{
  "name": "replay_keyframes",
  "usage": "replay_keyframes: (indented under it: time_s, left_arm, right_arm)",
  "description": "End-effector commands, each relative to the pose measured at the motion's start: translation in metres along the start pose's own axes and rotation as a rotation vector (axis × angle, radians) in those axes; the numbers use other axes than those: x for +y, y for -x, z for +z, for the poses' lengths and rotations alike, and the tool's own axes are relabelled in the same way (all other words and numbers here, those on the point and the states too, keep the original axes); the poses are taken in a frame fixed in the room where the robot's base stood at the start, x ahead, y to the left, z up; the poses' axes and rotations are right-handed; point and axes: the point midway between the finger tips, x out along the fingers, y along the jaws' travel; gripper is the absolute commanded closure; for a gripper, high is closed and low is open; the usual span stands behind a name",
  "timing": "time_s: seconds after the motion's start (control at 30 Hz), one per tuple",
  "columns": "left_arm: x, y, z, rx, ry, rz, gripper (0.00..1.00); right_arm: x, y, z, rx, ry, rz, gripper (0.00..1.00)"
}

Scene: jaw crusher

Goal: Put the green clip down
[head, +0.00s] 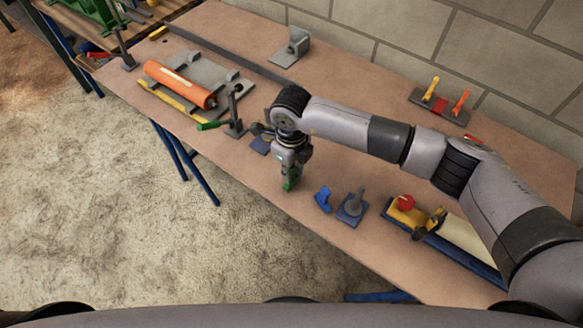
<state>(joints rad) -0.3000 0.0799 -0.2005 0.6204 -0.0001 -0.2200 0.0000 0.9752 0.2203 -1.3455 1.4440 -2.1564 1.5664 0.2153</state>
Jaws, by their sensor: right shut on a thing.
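The green clip (290,180) is at the lower end of my right gripper (289,172), over the front edge area of the brown table (240,190). My right gripper points down and is shut on the clip. The clip is close to the table top; I cannot tell if it touches it. Part of the clip is hidden by the gripper. A blue clip-like piece (323,199) lies on the table to the right of the gripper. My left gripper is not in view.
A grey post on a blue base (353,206) stands right of the blue piece. A blue tray (455,249) holds a red knob and yellow parts. An orange cylinder (180,84) lies on a fixture at left. A rack with yellow and orange handles (440,108) stands near the wall.

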Motion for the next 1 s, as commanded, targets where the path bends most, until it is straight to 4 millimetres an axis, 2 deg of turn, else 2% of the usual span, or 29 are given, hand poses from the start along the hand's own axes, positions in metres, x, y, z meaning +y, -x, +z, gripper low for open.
replay_keyframes:
  time_s: [0.17,0.2,0.47,0.77,0.87,1.0]
  left_arm:
    - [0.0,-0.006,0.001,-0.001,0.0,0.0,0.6]
    - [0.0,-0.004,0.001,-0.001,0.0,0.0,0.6]
    - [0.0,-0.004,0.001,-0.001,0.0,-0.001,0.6]
    - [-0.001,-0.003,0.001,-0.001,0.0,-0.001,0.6]
    - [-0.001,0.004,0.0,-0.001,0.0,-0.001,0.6]
    - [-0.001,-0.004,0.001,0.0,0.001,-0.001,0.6]
  right_arm:
    - [0.0,-0.005,0.0,0.0,0.0,0.0,1.0]
    - [0.0,-0.003,0.0,0.0,0.0,0.0,0.78]
    - [0.0,-0.003,0.0,0.0,-0.001,0.0,0.6]
    - [0.0,-0.002,0.0,0.0,-0.001,0.0,0.6]
    - [0.0,0.004,0.0,0.0,0.0,0.0,0.6]
    - [-0.001,0.023,0.001,-0.004,0.001,-0.002,0.6]
